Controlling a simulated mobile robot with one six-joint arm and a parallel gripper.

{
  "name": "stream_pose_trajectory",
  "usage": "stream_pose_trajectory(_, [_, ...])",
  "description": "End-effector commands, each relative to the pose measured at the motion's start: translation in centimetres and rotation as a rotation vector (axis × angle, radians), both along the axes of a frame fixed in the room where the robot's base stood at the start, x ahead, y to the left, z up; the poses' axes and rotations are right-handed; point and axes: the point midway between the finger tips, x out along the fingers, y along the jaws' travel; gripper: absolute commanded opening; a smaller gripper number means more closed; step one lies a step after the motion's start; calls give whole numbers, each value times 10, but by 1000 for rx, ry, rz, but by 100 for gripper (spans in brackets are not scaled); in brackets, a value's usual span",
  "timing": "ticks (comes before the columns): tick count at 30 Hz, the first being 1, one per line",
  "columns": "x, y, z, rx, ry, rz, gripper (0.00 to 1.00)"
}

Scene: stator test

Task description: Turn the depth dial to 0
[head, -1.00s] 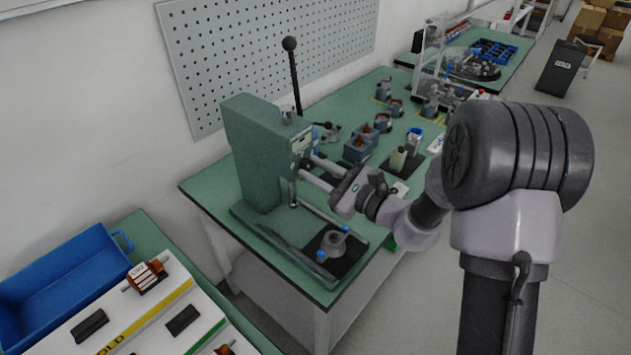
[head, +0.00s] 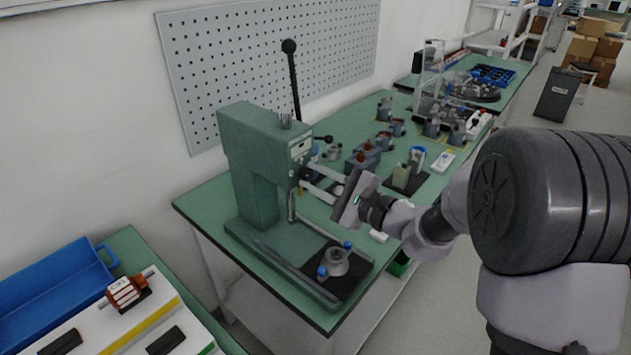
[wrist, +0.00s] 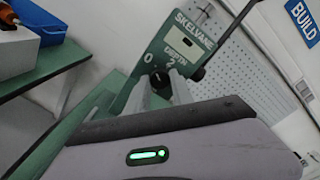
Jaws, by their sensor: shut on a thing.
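The green press (head: 255,165) stands on the green bench in the head view. Its head shows close up in the wrist view, with a plate (wrist: 187,40) reading SKELVANE and DEPTH, and the marks 0 and 2. The dark depth dial (wrist: 160,82) sits just below these marks, between the pale fingers of my gripper (wrist: 158,90). My gripper (head: 318,183) reaches the front of the press head from the right and is shut on the dial. The dial's pointer is not clear, so I cannot tell its setting.
A long lever (head: 292,75) rises from the press. A grey part with blue knobs (head: 336,262) sits on a dark mat below my gripper. Several small parts stand behind it on the bench. A blue bin (head: 55,295) is at the lower left. A pegboard (head: 270,60) hangs behind.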

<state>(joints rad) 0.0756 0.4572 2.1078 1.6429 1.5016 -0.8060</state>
Motion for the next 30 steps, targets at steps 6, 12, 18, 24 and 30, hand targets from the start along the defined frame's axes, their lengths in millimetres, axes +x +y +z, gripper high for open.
stream_pose_trajectory(6, [0, 0, 0, -2, -1, 0, 0])
stream_pose_trajectory(12, [0, 0, 0, -1, 0, 1, 47])
stream_pose_trajectory(18, [0, 0, 0, -1, -1, 0, 49])
stream_pose_trajectory(24, [-4, -6, 0, -1, 0, -1, 49])
stream_pose_trajectory(30, [-33, -46, 2, 1, 2, -6, 49])
